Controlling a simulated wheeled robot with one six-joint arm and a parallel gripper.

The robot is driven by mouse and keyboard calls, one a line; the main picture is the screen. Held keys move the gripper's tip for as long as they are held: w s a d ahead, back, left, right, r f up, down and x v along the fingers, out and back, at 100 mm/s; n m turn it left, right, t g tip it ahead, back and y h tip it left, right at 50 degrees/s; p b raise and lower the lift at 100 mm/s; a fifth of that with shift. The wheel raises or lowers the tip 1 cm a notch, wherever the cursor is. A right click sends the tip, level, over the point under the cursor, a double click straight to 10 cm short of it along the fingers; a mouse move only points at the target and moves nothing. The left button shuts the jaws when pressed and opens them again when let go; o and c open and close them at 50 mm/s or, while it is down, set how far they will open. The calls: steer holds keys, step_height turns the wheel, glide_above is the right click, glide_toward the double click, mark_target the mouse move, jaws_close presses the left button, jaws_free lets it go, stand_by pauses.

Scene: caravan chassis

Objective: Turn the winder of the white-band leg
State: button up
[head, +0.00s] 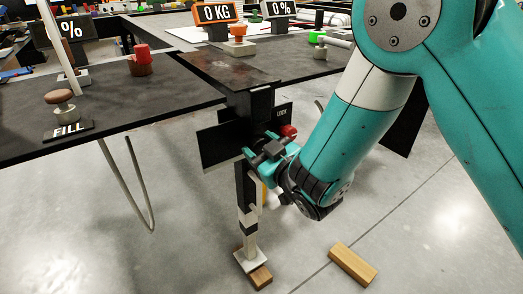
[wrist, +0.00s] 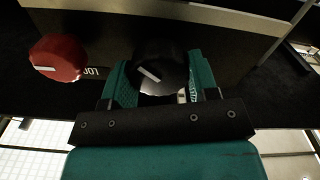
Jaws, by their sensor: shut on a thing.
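The white-band leg (head: 247,217) stands upright under the chassis in the head view, with a pale band partway down. Its pale foot plate (head: 250,261) is at or just above a wooden block (head: 261,277); I cannot tell if they touch. The winder, a round black knob (wrist: 155,72) with a white mark, sits between the teal fingers in the wrist view. My gripper (head: 264,152) is shut on it, beside the leg's top. It also shows in the wrist view (wrist: 152,85). The mark slants down to the right.
A red lock knob (wrist: 58,58) is left of my gripper in the wrist view, close by; it also shows in the head view (head: 288,131). A loose wooden block (head: 352,265) lies on the floor. A hanging grey hose (head: 142,190) is left. Black chassis panels (head: 100,105) are above.

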steer(key=n, duration=0.4)
steer(key=shift+f+b, duration=0.1)
steer(key=shift+b, duration=0.3)
steer(key=shift+n, duration=1.7)
steer(key=o, duration=0.9)
steer(key=shift+a, duration=0.1)
steer(key=shift+s, duration=0.1)
